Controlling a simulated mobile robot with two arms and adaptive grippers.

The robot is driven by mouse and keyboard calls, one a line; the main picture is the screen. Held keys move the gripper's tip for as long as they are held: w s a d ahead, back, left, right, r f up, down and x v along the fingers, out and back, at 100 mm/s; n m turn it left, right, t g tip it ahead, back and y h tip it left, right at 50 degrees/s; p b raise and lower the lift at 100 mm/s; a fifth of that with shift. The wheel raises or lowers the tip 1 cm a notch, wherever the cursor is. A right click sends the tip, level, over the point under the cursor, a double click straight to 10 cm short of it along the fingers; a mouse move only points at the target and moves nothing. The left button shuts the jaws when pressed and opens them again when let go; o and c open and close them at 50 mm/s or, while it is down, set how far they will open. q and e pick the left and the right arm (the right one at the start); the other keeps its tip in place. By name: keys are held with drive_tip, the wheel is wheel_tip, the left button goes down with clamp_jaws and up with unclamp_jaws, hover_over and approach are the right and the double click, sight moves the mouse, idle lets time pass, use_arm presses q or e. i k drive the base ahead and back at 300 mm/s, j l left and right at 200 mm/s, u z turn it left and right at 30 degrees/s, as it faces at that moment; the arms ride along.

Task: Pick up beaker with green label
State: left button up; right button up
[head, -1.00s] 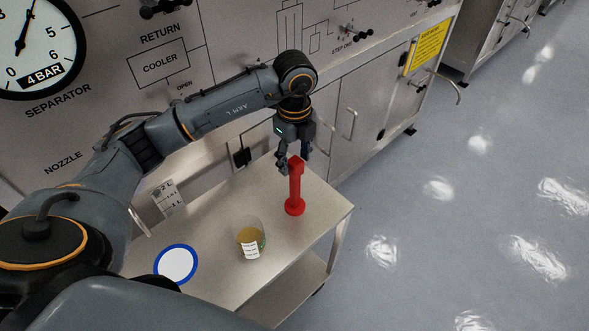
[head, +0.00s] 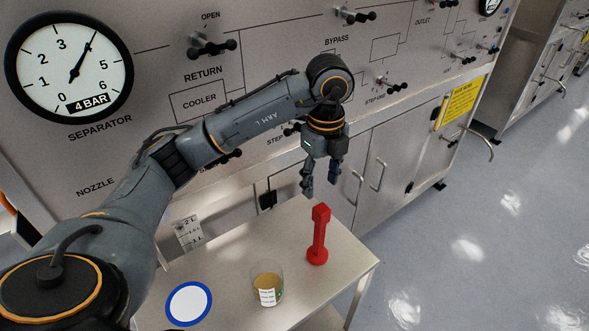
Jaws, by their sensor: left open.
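A clear beaker (head: 267,289) with amber liquid stands upright on the steel table. It has a white printed label and a small green patch at its right side. My left gripper (head: 321,187) is open and empty, pointing down. It hangs behind and above the beaker, to its right in the picture, just above a red upright object (head: 319,238), with a small gap seen between them. My right gripper is not in view.
A blue-rimmed white disc (head: 188,304) lies left of the beaker on the table (head: 228,268). A graduated clear container (head: 188,232) stands at the back left. The panel with knobs and a pressure gauge (head: 68,68) rises behind. Open floor lies to the right.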

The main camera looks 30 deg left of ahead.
sight(267, 281)
drive_tip(key=u, duration=1.3)
